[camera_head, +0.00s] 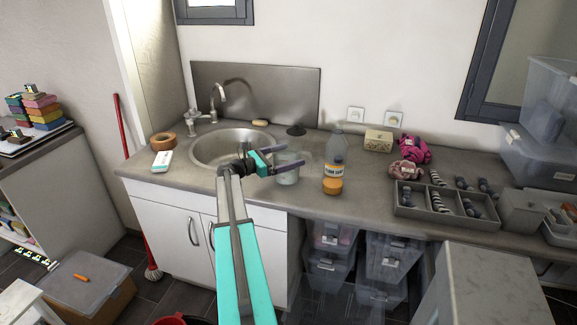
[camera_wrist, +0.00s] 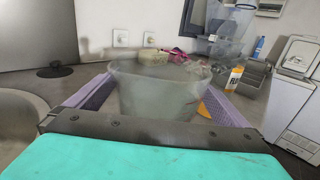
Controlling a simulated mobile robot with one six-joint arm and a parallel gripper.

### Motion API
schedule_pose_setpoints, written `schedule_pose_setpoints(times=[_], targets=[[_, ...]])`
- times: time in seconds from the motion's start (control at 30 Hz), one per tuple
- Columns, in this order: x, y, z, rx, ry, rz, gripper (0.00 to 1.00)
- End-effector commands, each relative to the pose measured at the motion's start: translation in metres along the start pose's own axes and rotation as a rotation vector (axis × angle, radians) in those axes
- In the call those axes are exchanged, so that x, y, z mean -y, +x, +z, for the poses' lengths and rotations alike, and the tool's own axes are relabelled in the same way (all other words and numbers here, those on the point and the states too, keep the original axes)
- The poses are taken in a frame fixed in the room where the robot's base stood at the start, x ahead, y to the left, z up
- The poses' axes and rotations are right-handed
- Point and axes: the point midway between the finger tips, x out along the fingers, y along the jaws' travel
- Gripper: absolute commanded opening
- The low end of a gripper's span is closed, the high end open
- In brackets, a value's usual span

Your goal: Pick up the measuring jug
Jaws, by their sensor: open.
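The measuring jug (camera_head: 288,175) is a translucent grey-white vessel on the counter, just right of the sink. In the wrist view the jug (camera_wrist: 158,92) stands large between my two purple-grey fingers, its wide rim upward. My gripper (camera_head: 308,158) is open, with one finger on each side of the jug near its upper part. In the wrist view a finger runs along each side of the jug; I cannot tell whether either touches it. The jug's lower part is hidden by my gripper's body in the wrist view.
The sink (camera_head: 205,148) is to the left. A beige box (camera_head: 378,141), pink cloth (camera_head: 413,149) and grey divided tray (camera_head: 448,222) are farther right.

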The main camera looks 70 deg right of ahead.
Motion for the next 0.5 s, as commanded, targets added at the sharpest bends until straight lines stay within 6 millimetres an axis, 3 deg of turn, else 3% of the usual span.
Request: schedule_pose_setpoints(times=[0.17,0.5], targets=[[0.0002,0.0002,0.0001,0.0,0.0,-0.001,1.0],[0.0004,0.0005,0.0001,0.0,0.0,-0.001,0.44]])
